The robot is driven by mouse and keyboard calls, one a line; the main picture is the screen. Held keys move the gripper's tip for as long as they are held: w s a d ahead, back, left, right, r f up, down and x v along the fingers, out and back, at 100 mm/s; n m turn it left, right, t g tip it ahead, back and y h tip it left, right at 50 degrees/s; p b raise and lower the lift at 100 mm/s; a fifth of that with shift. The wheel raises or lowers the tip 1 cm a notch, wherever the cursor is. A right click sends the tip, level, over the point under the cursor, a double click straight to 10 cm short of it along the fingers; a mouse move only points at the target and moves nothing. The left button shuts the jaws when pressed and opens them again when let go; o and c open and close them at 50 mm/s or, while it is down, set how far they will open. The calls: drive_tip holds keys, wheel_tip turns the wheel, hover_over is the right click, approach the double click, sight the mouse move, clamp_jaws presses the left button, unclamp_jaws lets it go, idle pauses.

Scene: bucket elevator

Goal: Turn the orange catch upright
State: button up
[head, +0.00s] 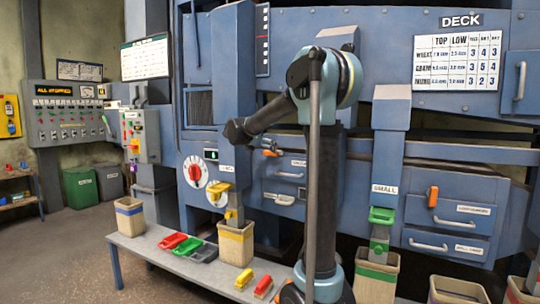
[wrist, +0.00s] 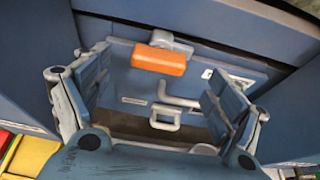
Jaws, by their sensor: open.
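The orange catch (wrist: 158,60) lies sideways across the upper edge of a blue drawer front, on a grey mount, in the wrist view. In the head view this orange catch (head: 272,153) shows small, beside my arm's bent joint. My gripper (wrist: 158,88) is open and empty, its two blue fingers spread wide to left and right. The catch lies ahead of the gap between the fingers, toward its upper part, and no finger appears to touch it. A second orange catch (head: 433,196) stands upright on a drawer farther right.
A drawer handle (wrist: 165,117) sticks out below the catch. In the head view a bench (head: 160,252) with coloured trays and a bin (head: 235,243) stands in front of the machine. A green-handled chute (head: 381,215) stands right of my arm.

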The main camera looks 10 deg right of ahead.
drive_tip(key=x, duration=0.8)
drive_tip(key=shift+w+d, duration=0.1)
drive_tip(key=shift+r, duration=0.1)
drive_tip(key=c, duration=1)
